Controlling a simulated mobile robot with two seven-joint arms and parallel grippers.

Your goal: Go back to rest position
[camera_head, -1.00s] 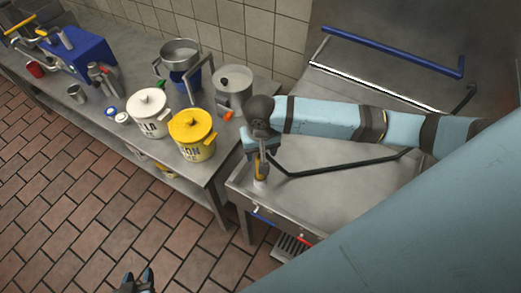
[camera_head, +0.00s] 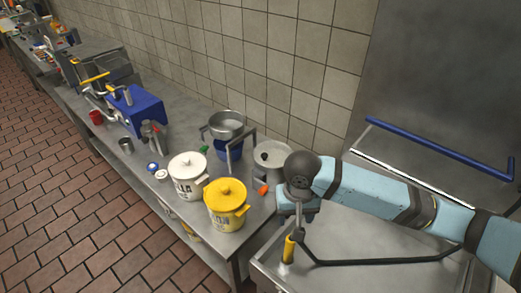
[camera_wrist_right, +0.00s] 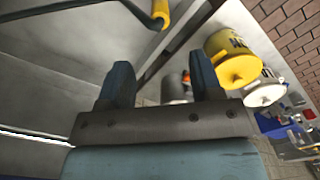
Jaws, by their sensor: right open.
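My right gripper (camera_head: 298,214) is at the end of the pale blue arm that comes in from the right, above the front left of the steel appliance (camera_head: 375,268). Its two fingers (camera_wrist_right: 162,76) stand apart with nothing between them in the right wrist view. A dark bent bar with a yellow handle (camera_head: 289,248) lies just below the gripper in the head view. In the wrist view the yellow handle (camera_wrist_right: 160,12) is beyond the fingertips and off to the side, apart from them. My left gripper is not in view.
The steel counter to the left bears a yellow lidded pot (camera_head: 226,204), a white lidded pot (camera_head: 187,176), a grey pot (camera_head: 271,160) and a blue machine (camera_head: 138,106). A blue rail (camera_head: 440,150) crosses the appliance's raised back panel. The tiled floor is clear.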

